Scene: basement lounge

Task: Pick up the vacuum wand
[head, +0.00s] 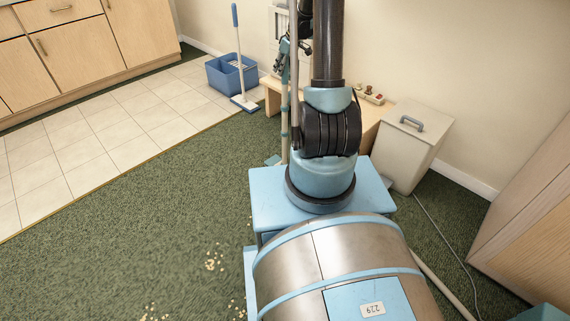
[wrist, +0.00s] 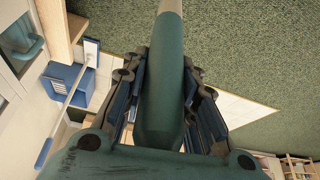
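The vacuum wand has a dark green, tapering grip (wrist: 162,85) and a beige tube at its far end. In the wrist view the green grip lies lengthwise between the two fingers of my gripper (wrist: 165,88), with both fingers close against its sides. In the head view my gripper (head: 283,55) is small and partly hidden behind my arm, left of the dark arm column. A thin upright part of the wand (head: 284,125) shows below it.
A low wooden bench (head: 272,92) stands by the wall, with a white lidded bin (head: 412,150) to its right. A blue bucket (head: 228,78) and mop (head: 239,50) stand left. Crumbs (head: 214,258) lie on the open green carpet. A cord (head: 448,240) runs at right.

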